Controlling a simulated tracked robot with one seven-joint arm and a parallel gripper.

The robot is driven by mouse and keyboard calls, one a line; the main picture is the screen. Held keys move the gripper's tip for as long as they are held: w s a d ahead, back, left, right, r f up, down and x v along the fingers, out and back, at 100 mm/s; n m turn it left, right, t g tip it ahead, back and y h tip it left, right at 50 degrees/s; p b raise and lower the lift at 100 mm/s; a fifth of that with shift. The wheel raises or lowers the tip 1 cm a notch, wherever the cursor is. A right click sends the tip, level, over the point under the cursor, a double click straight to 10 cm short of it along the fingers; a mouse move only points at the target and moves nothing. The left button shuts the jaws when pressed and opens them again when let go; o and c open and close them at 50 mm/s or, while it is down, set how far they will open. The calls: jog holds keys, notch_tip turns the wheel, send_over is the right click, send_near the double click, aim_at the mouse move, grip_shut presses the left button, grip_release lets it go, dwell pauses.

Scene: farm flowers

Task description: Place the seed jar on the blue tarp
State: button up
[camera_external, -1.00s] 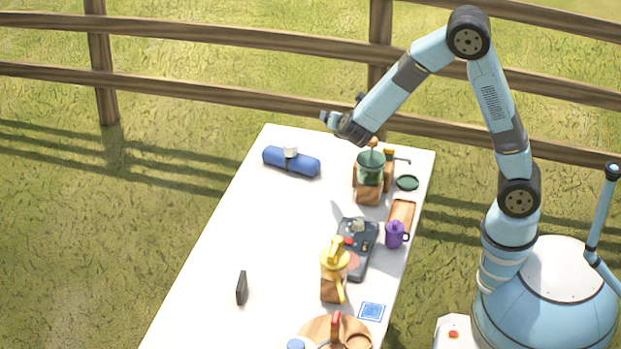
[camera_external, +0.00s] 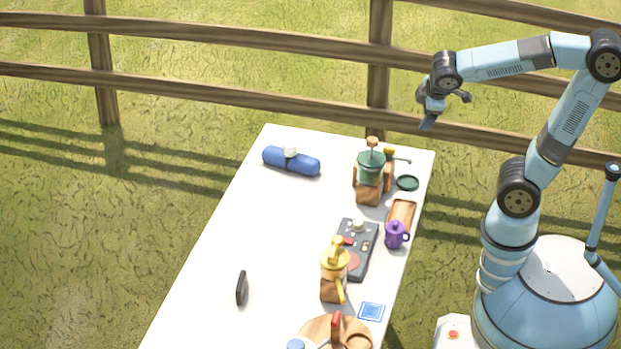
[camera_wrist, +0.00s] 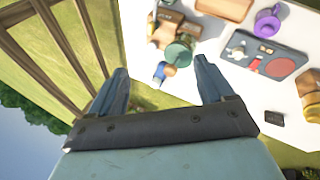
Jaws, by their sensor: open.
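A rolled blue tarp (camera_external: 305,164) lies near the far left edge of the table. A small white jar-like thing (camera_external: 290,151), which looks like the seed jar, appears to rest upright on top of the roll; its lower part is hard to make out. My gripper (camera_external: 446,109) is up in the air beyond the table's far right corner, well away from both. It is open, and the wrist view shows its two fingers (camera_wrist: 161,88) spread with nothing held between them.
A green jar with a wooden knob (camera_external: 370,168) stands on a wooden stand at the far right. A purple pot (camera_external: 395,234), a dark panel (camera_external: 356,262) and a yellow-topped dispenser (camera_external: 334,262) line the right side. A small dark block (camera_external: 241,288) stands left. The table's left-middle is mostly clear.

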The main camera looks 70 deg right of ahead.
jog(key=s+a+r+m+t+y, duration=0.2)
jog(key=s+a+m+y, duration=0.2)
jog(key=s+a, duration=0.3)
jog(key=shift+s+r, duration=0.3)
